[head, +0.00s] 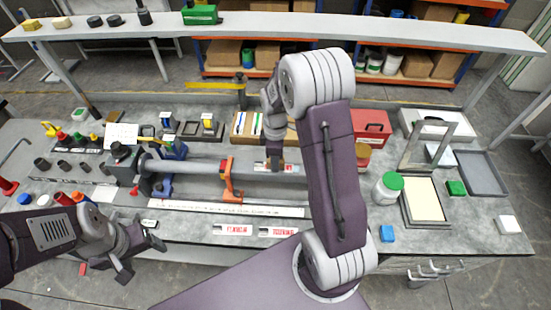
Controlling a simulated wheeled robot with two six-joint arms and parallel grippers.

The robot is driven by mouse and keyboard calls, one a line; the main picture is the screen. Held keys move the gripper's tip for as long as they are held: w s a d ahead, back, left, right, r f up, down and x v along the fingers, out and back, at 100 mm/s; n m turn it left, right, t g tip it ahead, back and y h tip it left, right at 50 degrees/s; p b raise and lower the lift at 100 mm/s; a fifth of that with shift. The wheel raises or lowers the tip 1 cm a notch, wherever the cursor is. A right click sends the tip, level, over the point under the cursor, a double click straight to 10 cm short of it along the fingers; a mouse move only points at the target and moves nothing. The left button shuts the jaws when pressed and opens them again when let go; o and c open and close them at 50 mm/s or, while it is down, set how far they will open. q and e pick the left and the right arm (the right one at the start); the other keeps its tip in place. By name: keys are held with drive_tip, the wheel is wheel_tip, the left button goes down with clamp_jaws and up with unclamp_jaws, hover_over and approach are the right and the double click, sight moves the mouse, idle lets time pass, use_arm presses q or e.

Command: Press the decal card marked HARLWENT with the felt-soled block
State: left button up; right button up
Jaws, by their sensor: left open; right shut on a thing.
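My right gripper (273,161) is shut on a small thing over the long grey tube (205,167). The fingers mostly hide it, so I cannot tell if it is the felt-soled block. A small pale and orange patch (292,168) shows on the tube beside the fingers; its print is too small to read, and I cannot tell contact from here. Two white cards with red print, one left (232,229) and one right (278,231), lie at the bench's front edge; HARLWENT is not legible on either. My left gripper (140,257) is open and empty at the front left.
An orange clamp (229,182) stands at the tube. A raised shelf (300,29) crosses the back. Bottles and cups crowd the left.

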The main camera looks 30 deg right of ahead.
drive_tip(key=shift+f+b, duration=0.35)
drive_tip(key=shift+f, duration=0.2)
idle(0.7)
